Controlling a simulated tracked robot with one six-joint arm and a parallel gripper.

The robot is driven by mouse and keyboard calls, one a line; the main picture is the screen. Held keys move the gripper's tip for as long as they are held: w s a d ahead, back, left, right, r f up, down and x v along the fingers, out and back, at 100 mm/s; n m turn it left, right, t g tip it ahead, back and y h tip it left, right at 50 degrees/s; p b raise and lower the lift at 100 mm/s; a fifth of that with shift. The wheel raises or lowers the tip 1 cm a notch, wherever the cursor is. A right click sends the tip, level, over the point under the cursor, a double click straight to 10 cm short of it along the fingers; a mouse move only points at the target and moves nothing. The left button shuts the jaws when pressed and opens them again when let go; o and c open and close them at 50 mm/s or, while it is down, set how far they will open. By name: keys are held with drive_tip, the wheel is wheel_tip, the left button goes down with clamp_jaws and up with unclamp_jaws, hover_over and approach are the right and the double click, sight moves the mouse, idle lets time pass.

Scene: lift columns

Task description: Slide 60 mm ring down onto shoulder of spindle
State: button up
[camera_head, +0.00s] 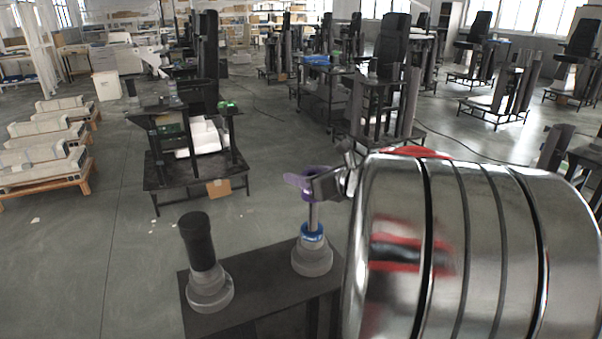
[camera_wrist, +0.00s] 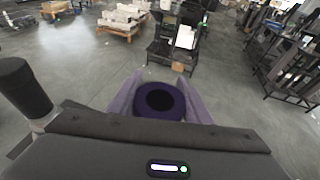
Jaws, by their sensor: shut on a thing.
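My gripper (camera_wrist: 160,82) has pale purple fingers, one on each side of a dark purple ring (camera_wrist: 160,115) with a black opening, and is shut on it. In the head view, the purple ring and fingertips (camera_head: 299,182) show small at the top of a thin grey spindle (camera_head: 312,217). The rod shows below the ring; I cannot tell whether its tip is inside the ring. A blue collar or ring (camera_head: 312,232) sits low on the spindle, above its round grey base (camera_head: 312,260). The spindle is hidden in the wrist view.
A black upright cylinder (camera_head: 197,241) on a grey flanged base stands left of the spindle on the same dark table (camera_head: 262,282); it also shows in the wrist view (camera_wrist: 22,88). My shiny arm covers the head view's right. Workstations and pallets stand farther back across open floor.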

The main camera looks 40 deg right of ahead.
drive_tip(key=shift+f, duration=4.9)
drive_tip(key=o, duration=1.4)
drive_tip(key=shift+f, duration=0.1)
drive_tip(key=shift+s, duration=0.1)
drive_tip(key=v, duration=1.3)
drive_tip(key=shift+s, duration=0.3)
